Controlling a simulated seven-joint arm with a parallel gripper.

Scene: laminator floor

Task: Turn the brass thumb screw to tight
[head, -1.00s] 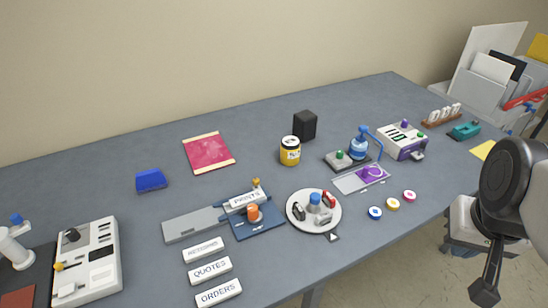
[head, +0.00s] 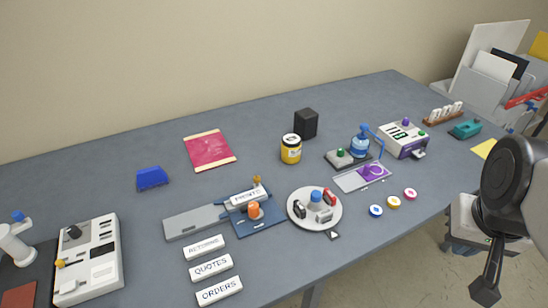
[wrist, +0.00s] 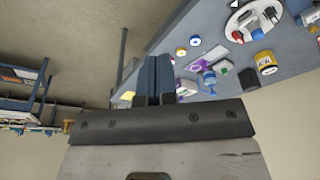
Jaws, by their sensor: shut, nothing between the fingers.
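A small brass-coloured knob (head: 257,180), which looks like the thumb screw, stands at the back edge of a blue plate (head: 268,222), behind a white label. It is too small to read how tight it is. An orange knob (head: 254,211) sits on the same plate, in front of the label. My gripper (head: 485,287) hangs off the table's right front edge, far from the brass knob. In the wrist view my gripper's two dark fingers (wrist: 158,78) are together with nothing between them.
A grey slide bar (head: 192,222) extends left of the plate. A round white tray (head: 331,220) stands right of it, and white label blocks (head: 211,267) lie in front. A yellow can (head: 291,150) and black box (head: 306,123) stand behind right. The table's back left is mostly clear.

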